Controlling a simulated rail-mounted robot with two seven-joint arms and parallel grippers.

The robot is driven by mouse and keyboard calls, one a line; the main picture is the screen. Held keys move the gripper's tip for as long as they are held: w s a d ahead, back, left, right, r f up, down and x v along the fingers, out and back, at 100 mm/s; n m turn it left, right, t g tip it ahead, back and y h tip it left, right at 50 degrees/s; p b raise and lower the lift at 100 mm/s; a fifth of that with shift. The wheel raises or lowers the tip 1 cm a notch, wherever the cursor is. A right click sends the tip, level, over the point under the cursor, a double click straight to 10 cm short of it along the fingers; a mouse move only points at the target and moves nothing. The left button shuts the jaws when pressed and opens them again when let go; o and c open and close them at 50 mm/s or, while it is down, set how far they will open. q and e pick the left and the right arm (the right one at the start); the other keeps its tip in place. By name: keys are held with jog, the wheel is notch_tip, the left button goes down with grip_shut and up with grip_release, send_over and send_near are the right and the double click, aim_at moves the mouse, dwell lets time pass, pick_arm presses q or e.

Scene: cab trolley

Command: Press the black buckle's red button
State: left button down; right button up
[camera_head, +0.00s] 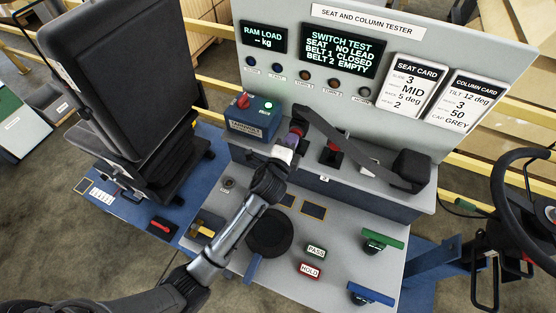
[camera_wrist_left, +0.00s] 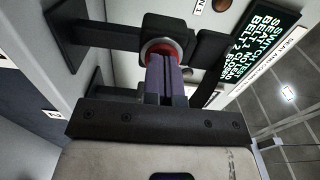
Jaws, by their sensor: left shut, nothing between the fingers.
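A black buckle (camera_wrist_left: 168,27) with a round red button (camera_wrist_left: 179,49) fills the upper middle of the left wrist view. The red rim shows around the fingertips. I cannot tell whether they press it or only sit just in front. In the head view, my left gripper (camera_head: 293,139) is at the tester's front panel and hides most of this buckle. My right gripper is not in view.
A second black holder with a red top (camera_head: 333,153) stands to the right. The belt strap (camera_head: 352,142) arches over it to a black block (camera_head: 411,169). The screen (camera_head: 341,50) reads belt 1 closed, belt 2 empty. A blue box with a red knob (camera_head: 252,119) stands left.

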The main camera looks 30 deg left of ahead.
pick_arm(q)
jog(key=s+d, duration=0.1)
jog(key=s, duration=1.1)
jog(key=shift+s+d, duration=0.2)
dwell(0.3)
